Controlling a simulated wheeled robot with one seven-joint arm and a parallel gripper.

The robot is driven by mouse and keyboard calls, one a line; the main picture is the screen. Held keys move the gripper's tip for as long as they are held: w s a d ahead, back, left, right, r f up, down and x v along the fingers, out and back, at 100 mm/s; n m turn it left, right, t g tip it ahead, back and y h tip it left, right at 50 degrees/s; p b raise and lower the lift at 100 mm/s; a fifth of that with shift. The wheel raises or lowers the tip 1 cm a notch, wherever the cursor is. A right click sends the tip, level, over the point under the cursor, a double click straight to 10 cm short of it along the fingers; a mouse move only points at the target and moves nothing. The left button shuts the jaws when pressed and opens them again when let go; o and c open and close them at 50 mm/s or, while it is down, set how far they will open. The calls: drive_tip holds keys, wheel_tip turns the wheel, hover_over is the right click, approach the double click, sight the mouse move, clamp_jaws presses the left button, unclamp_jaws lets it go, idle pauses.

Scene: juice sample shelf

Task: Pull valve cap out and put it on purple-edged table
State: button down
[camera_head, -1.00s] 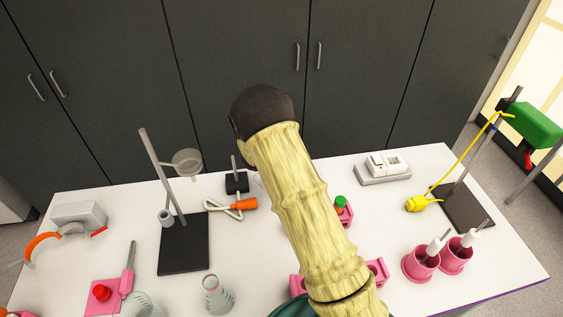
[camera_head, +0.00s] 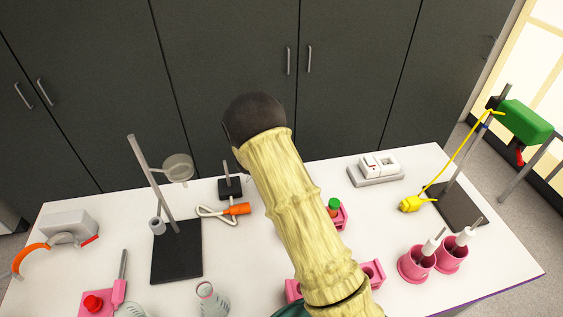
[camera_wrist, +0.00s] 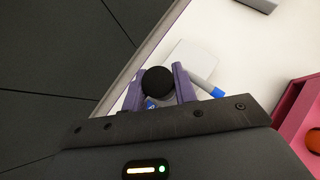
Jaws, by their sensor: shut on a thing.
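In the wrist view my gripper (camera_wrist: 159,85) has its two purple fingers on either side of a round black cap (camera_wrist: 158,81), which I take to be the valve cap. The fingers are shut on it. The cap is above the table near its back edge; how high I cannot tell. The white table (camera_head: 385,225) has a thin purple edge, seen at the lower right (camera_head: 500,291). In the head view my arm hides the gripper and cap.
A white block (camera_wrist: 193,60) with blue parts lies below the gripper. A pink holder (camera_wrist: 292,115) is at the right. Dark cupboards (camera_head: 230,60) stand behind the table. A stand (camera_head: 178,255), pink cups (camera_head: 415,266) and a white switch box (camera_head: 378,168) are on the table.

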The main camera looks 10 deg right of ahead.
drive_tip(key=shift+a+r, duration=0.1)
drive_tip(key=shift+r, duration=0.15)
drive_tip(key=shift+r, duration=0.1)
drive_tip(key=shift+r, duration=0.25)
drive_tip(key=shift+r+p, duration=0.1)
drive_tip(key=shift+p, duration=0.25)
idle(0.4)
drive_tip(key=shift+r+p, duration=1)
drive_tip(key=shift+r, duration=0.4)
